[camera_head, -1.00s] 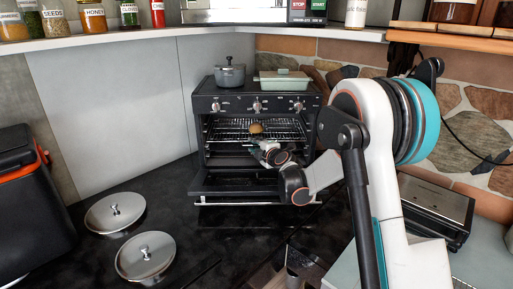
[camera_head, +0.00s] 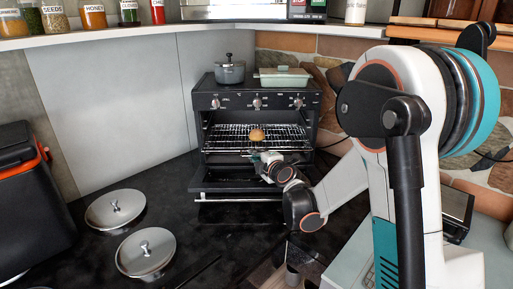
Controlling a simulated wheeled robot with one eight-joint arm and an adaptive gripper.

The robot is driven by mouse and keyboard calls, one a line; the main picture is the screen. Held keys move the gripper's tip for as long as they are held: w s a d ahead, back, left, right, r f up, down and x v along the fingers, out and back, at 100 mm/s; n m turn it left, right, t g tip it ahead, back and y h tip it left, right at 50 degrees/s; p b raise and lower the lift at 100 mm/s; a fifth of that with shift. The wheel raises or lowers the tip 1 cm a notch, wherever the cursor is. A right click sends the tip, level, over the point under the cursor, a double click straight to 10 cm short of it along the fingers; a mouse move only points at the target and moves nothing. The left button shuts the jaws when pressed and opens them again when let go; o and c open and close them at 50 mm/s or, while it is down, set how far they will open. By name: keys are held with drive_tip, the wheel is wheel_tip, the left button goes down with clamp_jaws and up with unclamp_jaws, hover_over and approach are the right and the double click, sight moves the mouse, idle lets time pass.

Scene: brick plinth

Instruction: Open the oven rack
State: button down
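The black toaster oven (camera_head: 258,103) stands at the back of the counter with its door (camera_head: 238,184) folded down in front. The wire oven rack (camera_head: 225,131) holds a round brown bun (camera_head: 257,134) and reaches out toward the door opening. My gripper (camera_head: 256,157) is at the front edge of the rack, right of centre. The wrist covers much of it, and its fingers are too small to tell whether they are closed on the rack.
A grey pot (camera_head: 230,73) and a pale green dish (camera_head: 284,79) sit on top of the oven. Two round metal lids (camera_head: 115,210) (camera_head: 146,254) lie on the dark counter at front left. A black and orange box (camera_head: 30,195) stands at far left. The counter before the oven is mostly clear.

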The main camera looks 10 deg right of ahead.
drive_tip(key=s, duration=0.3)
drive_tip(key=shift+s+a+f, duration=0.1)
drive_tip(key=shift+s+a, duration=0.25)
drive_tip(key=c, duration=1.8)
unclamp_jaws()
drive_tip(key=shift+w+f, duration=0.1)
drive_tip(key=shift+w, duration=0.05)
drive_tip(key=shift+d, duration=0.1)
drive_tip(key=v, duration=1.2)
